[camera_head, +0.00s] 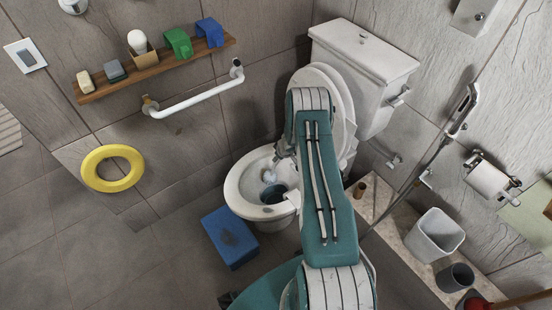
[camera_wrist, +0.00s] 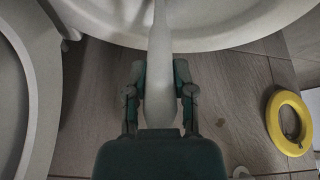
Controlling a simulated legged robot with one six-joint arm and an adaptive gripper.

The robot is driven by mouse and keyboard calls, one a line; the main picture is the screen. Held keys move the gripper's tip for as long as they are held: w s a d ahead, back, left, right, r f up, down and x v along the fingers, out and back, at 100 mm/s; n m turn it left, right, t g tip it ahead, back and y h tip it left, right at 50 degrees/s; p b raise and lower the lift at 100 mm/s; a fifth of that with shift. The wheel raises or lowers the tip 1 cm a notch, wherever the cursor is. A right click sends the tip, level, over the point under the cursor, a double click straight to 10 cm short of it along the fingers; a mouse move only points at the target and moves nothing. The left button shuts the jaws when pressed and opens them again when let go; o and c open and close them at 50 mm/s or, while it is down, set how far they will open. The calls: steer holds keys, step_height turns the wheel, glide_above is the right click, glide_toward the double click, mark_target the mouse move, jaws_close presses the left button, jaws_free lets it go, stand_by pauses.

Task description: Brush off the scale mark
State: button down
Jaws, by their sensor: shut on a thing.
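My gripper (camera_wrist: 160,82) is shut on the pale handle of a brush (camera_wrist: 159,100) in the wrist view. The handle runs up over the rim of the toilet bowl (camera_wrist: 215,42), and the brush head is cut off there. In the head view the toilet bowl (camera_head: 240,188) is open with its lid raised. The white brush head (camera_head: 269,177) shows inside the bowl, near the back wall. A dark patch (camera_head: 274,194) lies low in the bowl; I cannot tell whether it is water or the scale mark. My arm hides my gripper's fingers in this view.
A blue box (camera_head: 230,238) stands on the floor in front of the bowl. A grab bar (camera_head: 198,98) and a wooden shelf (camera_head: 160,68) are on the wall. A yellow ring (camera_head: 112,184) is at left. A white bin (camera_head: 434,236) and dark cup (camera_head: 456,277) stand on the right ledge.

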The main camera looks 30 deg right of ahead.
steer(key=shift+w+a+f, duration=0.15)
steer(key=shift+a, duration=1)
steer(key=shift+w+a+f, duration=0.1)
steer(key=shift+a, duration=1)
steer(key=shift+d, duration=0.1)
steer(key=d, duration=0.7)
steer(key=shift+w, duration=0.45)
stand_by(0.8)
